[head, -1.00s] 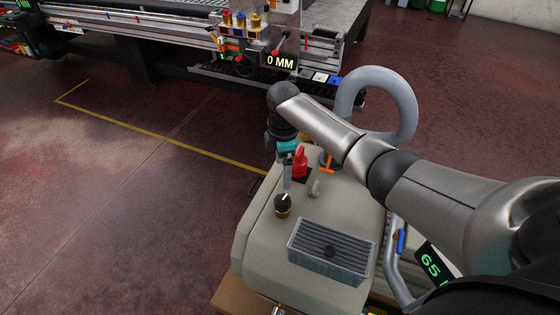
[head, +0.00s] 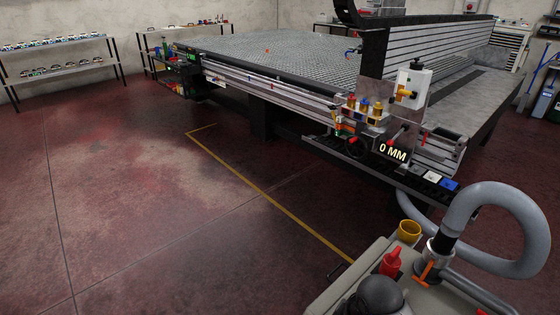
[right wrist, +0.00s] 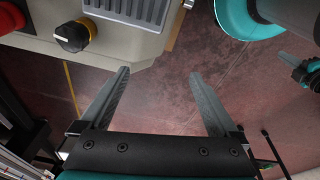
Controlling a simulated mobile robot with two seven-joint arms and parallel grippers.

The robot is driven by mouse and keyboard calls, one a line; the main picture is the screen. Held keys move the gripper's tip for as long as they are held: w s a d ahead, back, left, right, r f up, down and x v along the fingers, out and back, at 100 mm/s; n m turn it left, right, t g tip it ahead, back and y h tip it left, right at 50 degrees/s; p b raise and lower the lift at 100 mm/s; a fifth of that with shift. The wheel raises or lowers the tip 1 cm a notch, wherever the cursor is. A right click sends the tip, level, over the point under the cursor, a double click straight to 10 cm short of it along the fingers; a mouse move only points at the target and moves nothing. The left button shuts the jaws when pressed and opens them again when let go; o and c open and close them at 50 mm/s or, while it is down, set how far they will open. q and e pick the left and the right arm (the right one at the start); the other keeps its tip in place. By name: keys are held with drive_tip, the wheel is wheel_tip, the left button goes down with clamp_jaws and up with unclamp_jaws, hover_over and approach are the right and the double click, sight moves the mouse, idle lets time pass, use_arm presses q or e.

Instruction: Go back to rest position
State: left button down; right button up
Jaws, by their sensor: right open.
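My right gripper (right wrist: 160,77) is open in the right wrist view, with nothing between its two grey fingers. It is beside the beige machine housing (right wrist: 25,45), apart from the black knob with a yellow base (right wrist: 72,36). In the head view only a dark rounded part of my arm shows at the bottom edge, in front of the housing (head: 335,290); no gripper shows there.
Open red floor (head: 150,210) lies at left.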

drive_tip(key=s+d+r+m+t+h, duration=0.1)
drive_tip(key=s+d+r+m, duration=0.1)
drive_tip(key=s+r+m, duration=0.3)
drive_tip(key=s+d+r+m+t, duration=0.15)
drive_tip(key=s+m, duration=0.25)
drive_tip(key=s, duration=0.4)
wheel_tip(320, 180, down, 23)
drive_tip(key=s+g, duration=0.2)
drive_tip(key=s+d+f+n+g, duration=0.1)
drive_tip(key=s+d+f, duration=0.1)
drive_tip(key=s+f, duration=1.1)
drive_tip(key=shift+s+d, duration=0.35)
drive_tip(key=shift+s, duration=0.8)
drive_tip(key=shift+f, duration=0.1)
idle(0.4)
